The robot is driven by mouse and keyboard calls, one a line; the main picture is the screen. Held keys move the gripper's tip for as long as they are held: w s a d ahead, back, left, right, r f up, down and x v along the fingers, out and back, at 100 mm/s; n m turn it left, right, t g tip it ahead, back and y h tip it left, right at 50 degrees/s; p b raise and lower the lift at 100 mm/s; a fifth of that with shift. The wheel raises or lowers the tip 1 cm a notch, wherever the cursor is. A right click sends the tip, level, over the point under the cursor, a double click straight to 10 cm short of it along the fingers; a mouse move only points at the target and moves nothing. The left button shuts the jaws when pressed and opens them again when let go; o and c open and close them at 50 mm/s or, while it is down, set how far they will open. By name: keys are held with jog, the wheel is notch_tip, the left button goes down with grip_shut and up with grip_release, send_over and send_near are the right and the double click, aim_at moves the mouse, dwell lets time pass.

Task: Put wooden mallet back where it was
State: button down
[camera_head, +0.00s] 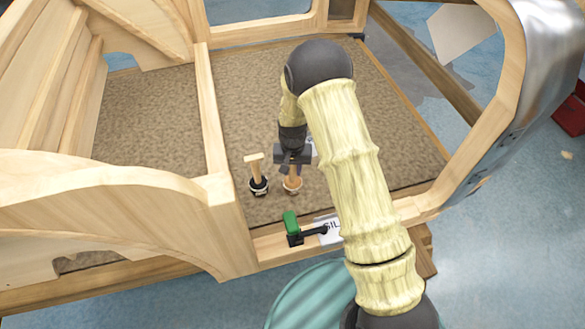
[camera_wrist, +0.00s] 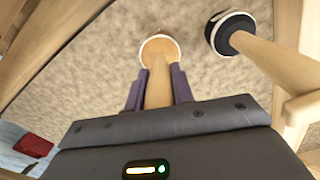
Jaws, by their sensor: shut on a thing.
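My gripper (camera_head: 293,160) points down over the carpeted floor of the wooden frame and is shut. In the wrist view its dark fingers (camera_wrist: 157,92) close on the wooden shaft of the wooden mallet (camera_wrist: 158,52). The shaft ends in a round, pale wooden face with a white rim. In the head view the mallet's lower end (camera_head: 292,184) shows just below my gripper; its upper part is hidden. I cannot tell whether it touches the carpet.
A similar wooden piece (camera_head: 254,167) with a crosspiece on top and a black-and-white round base stands close on the left; it also shows in the wrist view (camera_wrist: 270,58). A green-handled clamp (camera_head: 291,224) and a white card (camera_head: 329,229) are on the front rail. Carpet behind is clear.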

jog(key=c, duration=1.2)
grip_release()
jog(key=shift+f, duration=0.1)
notch_tip(320, 180, up, 12)
jog(key=shift+r+b, duration=0.15)
jog(key=shift+b, duration=0.3)
jog(key=s+d+r+t, duration=0.1)
jog(key=s+d+r, duration=0.2)
jog(key=s+d, duration=0.2)
jog(key=s+d+r, duration=0.3)
jog(key=s+d, duration=0.2)
jog(key=s, duration=0.2)
jog(key=s+d+r+t, duration=0.1)
jog(key=s+d+r, duration=0.2)
jog(key=s+d, duration=0.2)
jog(key=shift+s+d+r+t, duration=0.1)
jog(key=shift+s+r+t, duration=0.05)
jog(key=shift+s, duration=0.3)
jog(key=shift+s+d+r+t, duration=0.1)
jog(key=shift+s+r+t, duration=0.05)
jog(key=shift+s, duration=0.25)
